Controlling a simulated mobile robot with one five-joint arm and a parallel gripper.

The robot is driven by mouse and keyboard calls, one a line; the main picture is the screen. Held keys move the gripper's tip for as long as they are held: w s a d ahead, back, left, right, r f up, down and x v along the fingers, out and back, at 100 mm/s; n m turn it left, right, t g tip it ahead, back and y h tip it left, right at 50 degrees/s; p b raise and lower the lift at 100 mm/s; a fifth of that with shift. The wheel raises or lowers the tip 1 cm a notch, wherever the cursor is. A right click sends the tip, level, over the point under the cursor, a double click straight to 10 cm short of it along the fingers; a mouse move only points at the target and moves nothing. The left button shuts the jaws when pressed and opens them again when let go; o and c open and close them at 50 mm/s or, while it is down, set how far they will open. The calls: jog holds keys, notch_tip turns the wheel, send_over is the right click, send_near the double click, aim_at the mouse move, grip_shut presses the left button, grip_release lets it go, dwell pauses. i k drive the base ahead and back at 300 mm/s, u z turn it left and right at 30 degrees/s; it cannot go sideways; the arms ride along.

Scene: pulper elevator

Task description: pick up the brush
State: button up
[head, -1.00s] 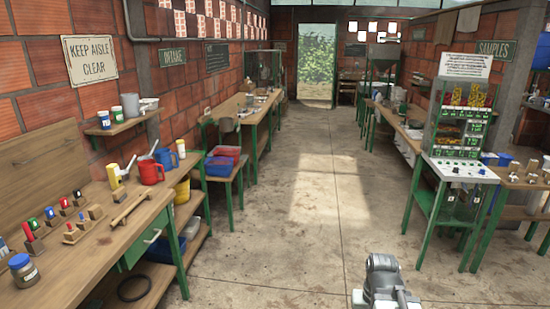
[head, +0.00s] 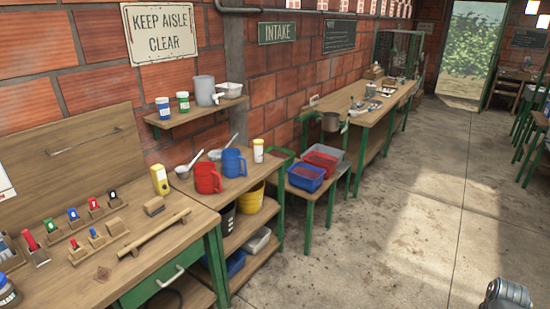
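Only a grey part of my arm shows, at the bottom right corner, far from the bench. My gripper's fingers are not in view.
Holders with coloured pieces (head: 73,214) stand on the bench. A red jug (head: 207,177) and a blue jug (head: 234,162) stand beyond it. Red and blue bins (head: 305,178) sit on a low stand. The concrete floor (head: 370,245) to the right is clear.

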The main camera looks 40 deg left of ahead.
aim_at(156, 205)
jog(key=z, duration=0.15)
jog(key=i, duration=0.75)
jog(key=u, duration=3.75)
jog(key=i, duration=0.6)
jog(key=u, duration=0.05)
